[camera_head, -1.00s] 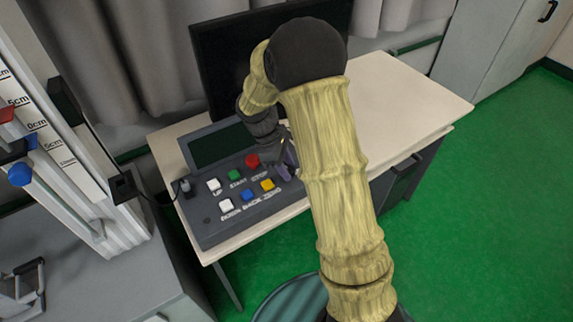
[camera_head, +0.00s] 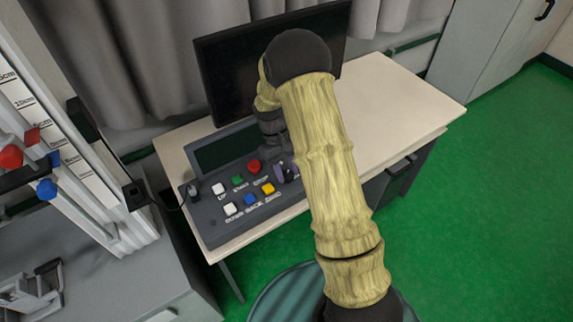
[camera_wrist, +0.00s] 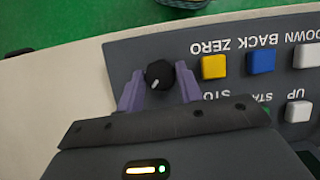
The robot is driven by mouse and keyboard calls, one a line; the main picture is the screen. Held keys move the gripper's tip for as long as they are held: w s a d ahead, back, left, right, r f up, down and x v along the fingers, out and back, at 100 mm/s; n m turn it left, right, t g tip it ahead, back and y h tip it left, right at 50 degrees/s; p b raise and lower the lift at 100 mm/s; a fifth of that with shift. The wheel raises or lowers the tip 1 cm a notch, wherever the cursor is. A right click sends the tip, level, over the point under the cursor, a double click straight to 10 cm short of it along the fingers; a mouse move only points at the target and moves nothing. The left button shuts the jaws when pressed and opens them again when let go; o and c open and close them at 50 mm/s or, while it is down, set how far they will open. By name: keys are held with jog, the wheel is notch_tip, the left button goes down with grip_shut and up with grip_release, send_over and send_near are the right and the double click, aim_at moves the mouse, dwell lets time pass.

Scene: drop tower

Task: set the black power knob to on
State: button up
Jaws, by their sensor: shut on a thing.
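The black power knob (camera_wrist: 159,73) is round with a short white pointer mark, and sits on the dark grey control panel (camera_wrist: 130,48). In the wrist view the mark points down and slightly left. My gripper (camera_wrist: 158,88) has its two purple fingers on either side of the knob and is shut on it. In the head view my gripper (camera_head: 286,172) is at the panel's right part, right of the yellow button (camera_head: 267,188).
The panel also carries a red button (camera_head: 254,167), a green button (camera_head: 237,180), a blue button (camera_head: 249,200) and two white buttons. A black monitor (camera_head: 225,70) stands behind it on the pale desk (camera_head: 400,105). The measuring tower (camera_head: 75,150) stands at left.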

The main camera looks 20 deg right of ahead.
jog(key=m+y+p, duration=0.1)
jog(key=m, duration=0.1)
jog(key=m+y+p, duration=0.1)
jog(key=m, duration=0.1)
jog(key=shift+w+d+r+m, duration=0.1)
jog(key=shift+d+r+m, duration=0.05)
jog(key=shift+m, duration=0.25)
jog(key=m+y+p, duration=0.1)
jog(key=m, duration=0.4)
jog(key=shift+d+y+p, duration=0.1)
jog(key=shift+y+p, duration=0.3)
